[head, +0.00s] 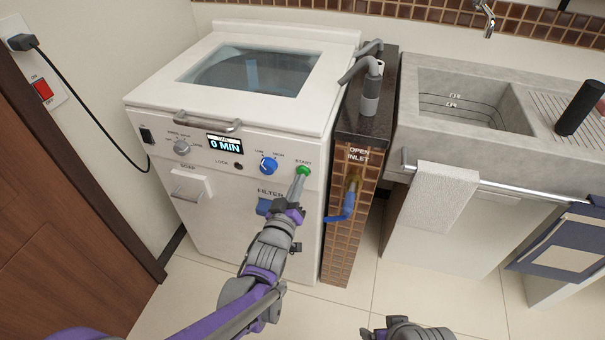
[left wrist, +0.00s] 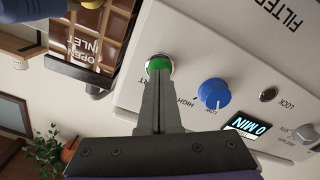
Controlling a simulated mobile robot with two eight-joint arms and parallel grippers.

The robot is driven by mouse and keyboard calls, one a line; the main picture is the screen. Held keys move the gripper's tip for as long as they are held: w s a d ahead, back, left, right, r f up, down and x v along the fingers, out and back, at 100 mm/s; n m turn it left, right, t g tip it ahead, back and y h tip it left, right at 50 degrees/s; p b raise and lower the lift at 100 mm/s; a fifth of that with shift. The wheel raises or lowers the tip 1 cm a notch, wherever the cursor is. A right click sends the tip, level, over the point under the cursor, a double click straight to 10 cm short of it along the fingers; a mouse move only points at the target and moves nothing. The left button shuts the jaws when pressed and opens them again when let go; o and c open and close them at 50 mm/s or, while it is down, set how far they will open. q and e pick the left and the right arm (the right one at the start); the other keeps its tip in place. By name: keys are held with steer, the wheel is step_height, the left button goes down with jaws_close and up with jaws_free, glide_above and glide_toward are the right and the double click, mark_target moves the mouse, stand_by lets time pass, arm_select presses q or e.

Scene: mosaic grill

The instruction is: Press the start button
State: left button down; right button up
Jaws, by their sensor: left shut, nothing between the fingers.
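The start button (head: 303,171) is a round green button under the word START on the front panel of a white washing machine (head: 230,225). My left gripper (head: 300,179) is shut and empty, with its fingertips at the button's lower edge. In the left wrist view the green button (left wrist: 158,64) shows just beyond the tips of the shut fingers (left wrist: 158,80), which cover its near edge. I cannot tell whether they touch. The panel display (head: 224,143) reads 0 MIN. Part of my right arm (head: 405,330) shows at the bottom edge; its fingers are not visible.
A blue knob (head: 268,164) sits just left of the button. A tiled pillar (head: 345,215) with a blue inlet valve handle (head: 348,205) stands right of the machine. A concrete sink (head: 470,105) with a towel (head: 441,198) is further right. The floor in front is clear.

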arm_select(q)
steer(key=shift+w+d, duration=0.15)
steer(key=shift+w, duration=0.35)
steer(key=v, duration=0.7)
arm_select(e)
steer(key=shift+f, duration=0.2)
